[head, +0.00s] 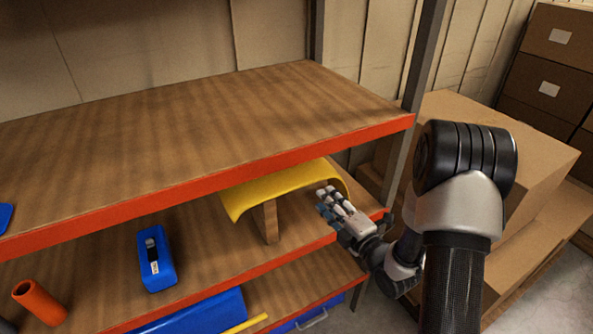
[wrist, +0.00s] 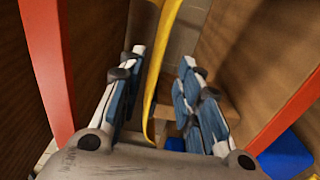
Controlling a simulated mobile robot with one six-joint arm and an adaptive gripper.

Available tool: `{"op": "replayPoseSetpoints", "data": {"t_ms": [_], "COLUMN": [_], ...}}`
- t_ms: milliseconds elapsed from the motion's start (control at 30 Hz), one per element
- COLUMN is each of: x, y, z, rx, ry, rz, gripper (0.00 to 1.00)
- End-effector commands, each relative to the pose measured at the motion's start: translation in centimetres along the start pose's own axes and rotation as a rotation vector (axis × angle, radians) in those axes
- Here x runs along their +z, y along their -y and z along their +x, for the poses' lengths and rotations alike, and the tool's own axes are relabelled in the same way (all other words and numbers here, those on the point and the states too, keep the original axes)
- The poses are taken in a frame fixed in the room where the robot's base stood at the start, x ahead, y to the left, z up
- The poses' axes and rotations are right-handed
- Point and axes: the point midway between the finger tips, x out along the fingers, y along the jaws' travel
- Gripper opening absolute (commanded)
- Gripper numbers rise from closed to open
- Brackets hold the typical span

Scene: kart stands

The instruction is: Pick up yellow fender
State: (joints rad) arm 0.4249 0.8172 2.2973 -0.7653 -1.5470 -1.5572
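The yellow fender (head: 275,186) is a curved arch resting on a wooden stand (head: 267,222) on the middle shelf, its far top partly hidden by the upper shelf's edge. My gripper (head: 328,204) reaches in from the right at the fender's right end. In the wrist view, my gripper (wrist: 163,62) is open, with its blue-padded fingers on either side of the narrow edge of the fender (wrist: 157,82). Gaps show on both sides of the fender; I see no finger clearly touching it.
The upper shelf's orange edge (head: 215,180) runs close above the fender. Cardboard boxes (head: 525,150) stand right of the rack, behind my arm.

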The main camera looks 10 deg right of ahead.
Motion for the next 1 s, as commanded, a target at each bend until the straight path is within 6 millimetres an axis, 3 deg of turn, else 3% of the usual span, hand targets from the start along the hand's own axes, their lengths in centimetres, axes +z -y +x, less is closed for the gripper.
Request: {"op": "replayPoseSetpoints", "data": {"t_ms": [500,833,1000], "x": [-0.1,0.1,0.3], "y": [0.0,-0.1,-0.2], "z": [9.9,12.8,15.4], "rx": [0.006,0.005,0.006], "ry": [-0.003,-0.001,-0.002], "rz": [-0.002,-0.001,-0.002], "gripper": [0.32,0.32,0.32]}}
